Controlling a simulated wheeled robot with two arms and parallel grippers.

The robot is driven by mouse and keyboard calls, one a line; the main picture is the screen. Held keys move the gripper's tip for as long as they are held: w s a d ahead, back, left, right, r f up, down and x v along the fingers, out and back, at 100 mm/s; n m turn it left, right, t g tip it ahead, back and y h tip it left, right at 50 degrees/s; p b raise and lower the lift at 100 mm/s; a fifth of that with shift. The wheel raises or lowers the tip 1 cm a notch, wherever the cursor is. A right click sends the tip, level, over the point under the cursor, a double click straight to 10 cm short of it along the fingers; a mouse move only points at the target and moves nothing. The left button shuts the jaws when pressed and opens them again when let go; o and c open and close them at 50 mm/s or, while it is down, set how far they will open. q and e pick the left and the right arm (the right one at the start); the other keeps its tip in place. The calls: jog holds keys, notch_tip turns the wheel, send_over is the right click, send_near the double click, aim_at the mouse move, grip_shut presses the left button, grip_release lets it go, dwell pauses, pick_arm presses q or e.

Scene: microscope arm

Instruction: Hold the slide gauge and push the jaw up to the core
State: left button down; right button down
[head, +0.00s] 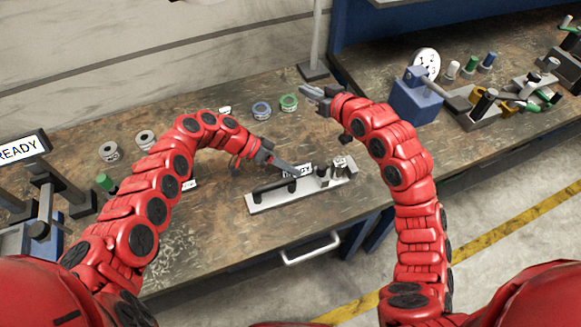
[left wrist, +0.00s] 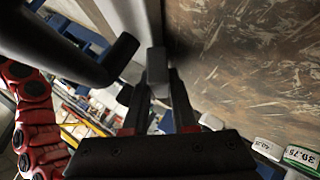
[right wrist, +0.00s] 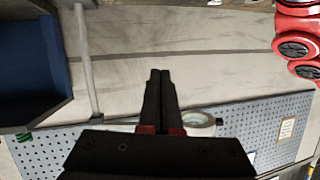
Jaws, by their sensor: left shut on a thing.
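The slide gauge (head: 268,202) lies on the bench, a light grey bar with a black handle (head: 272,187) and a small white display. Small upright pieces (head: 338,168) stand at its right end; I cannot tell which is the core or the jaw. My left gripper (head: 294,171) reaches onto the middle of the gauge. In the left wrist view its fingers (left wrist: 160,88) are shut on a small grey block (left wrist: 157,64) of the gauge, beside the dark handle. My right gripper (head: 308,93) is raised beyond the gauge, empty, its fingers together in the right wrist view (right wrist: 160,82).
Blue and green ringed rolls (head: 262,109) and a post stand behind the gauge. A blue machine (head: 415,100) and several small parts are on the right bench. Grey rolls (head: 109,151) and a READY sign (head: 22,148) are at left. The bench front has a drawer handle (head: 309,248).

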pick_arm(q)
jog(key=shift+r, duration=0.1)
pick_arm(e)
jog(key=s+a+f+n+g+h, duration=0.25)
jog(key=s+g, duration=0.25)
jog(key=s, duration=0.3)
pick_arm(q)
jog(key=shift+d, duration=0.1)
pick_arm(e)
jog(key=n+g+h, duration=0.2)
jog(key=n+g, duration=0.1)
jog(key=g, duration=0.1)
send_over(322, 168)
jog(key=a, duration=0.3)
notch_tip(322, 168, down, 3)
jog(key=shift+m, duration=0.25)
jog(key=f, duration=0.9)
jog(key=shift+s+d+f, duration=0.15)
jog(key=shift+s+f, duration=0.1)
jog(key=shift+s, duration=0.1)
jog(key=shift+d, duration=0.2)
jog(key=shift+w+d, duration=0.25)
jog(key=shift+d, duration=0.35)
jog(key=shift+w+d, duration=0.25)
jog(key=shift+d, duration=0.3)
jog(key=shift+a, duration=0.1)
